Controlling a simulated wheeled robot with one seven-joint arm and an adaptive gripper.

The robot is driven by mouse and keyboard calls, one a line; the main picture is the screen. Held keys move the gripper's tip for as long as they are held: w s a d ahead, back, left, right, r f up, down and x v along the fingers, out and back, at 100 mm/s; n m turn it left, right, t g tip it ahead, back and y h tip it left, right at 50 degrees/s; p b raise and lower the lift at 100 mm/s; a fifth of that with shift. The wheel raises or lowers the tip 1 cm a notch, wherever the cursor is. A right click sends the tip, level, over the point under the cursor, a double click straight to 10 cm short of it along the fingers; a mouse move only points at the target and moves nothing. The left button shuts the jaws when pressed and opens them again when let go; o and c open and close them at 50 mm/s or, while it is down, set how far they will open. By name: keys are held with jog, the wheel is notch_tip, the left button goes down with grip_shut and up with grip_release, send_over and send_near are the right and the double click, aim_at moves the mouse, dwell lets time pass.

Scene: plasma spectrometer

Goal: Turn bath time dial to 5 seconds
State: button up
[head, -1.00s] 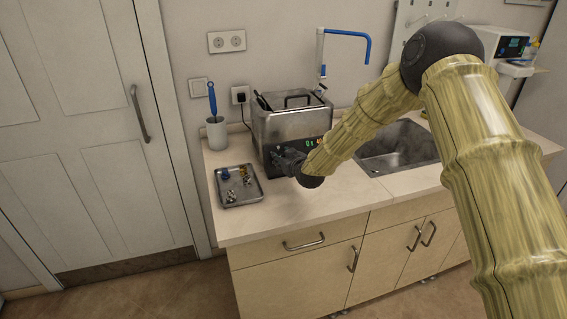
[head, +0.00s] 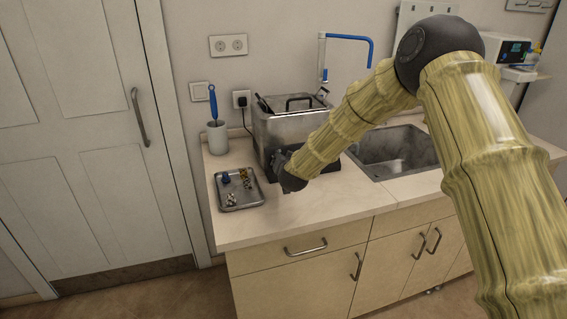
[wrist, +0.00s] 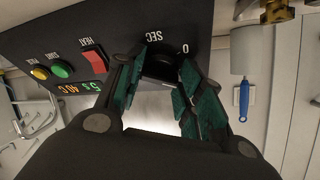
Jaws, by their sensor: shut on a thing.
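The bath (head: 290,128) is a metal box with a dark front panel, standing against the wall in the head view. In the wrist view its control panel (wrist: 75,40) appears rotated. The dark bath time dial (wrist: 162,66) sits beside the "SEC" and "0" markings. My gripper (wrist: 166,72) has its teal-padded fingers on either side of the dial, shut on it. The dial's pointer is too dark to read. In the head view my gripper (head: 279,160) is at the panel's lower left, and my wrist and forearm hide the dial and display.
A red heat switch (wrist: 94,58), a green button (wrist: 62,69) and a yellow button (wrist: 40,72) sit along the panel. A metal tray (head: 240,204) with small parts lies left of my gripper. A white cup (head: 217,138) holds a blue-handled tool. The sink (head: 395,150) is right.

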dwell(0.5)
jog(key=o, duration=1)
jog(key=v, duration=1.2)
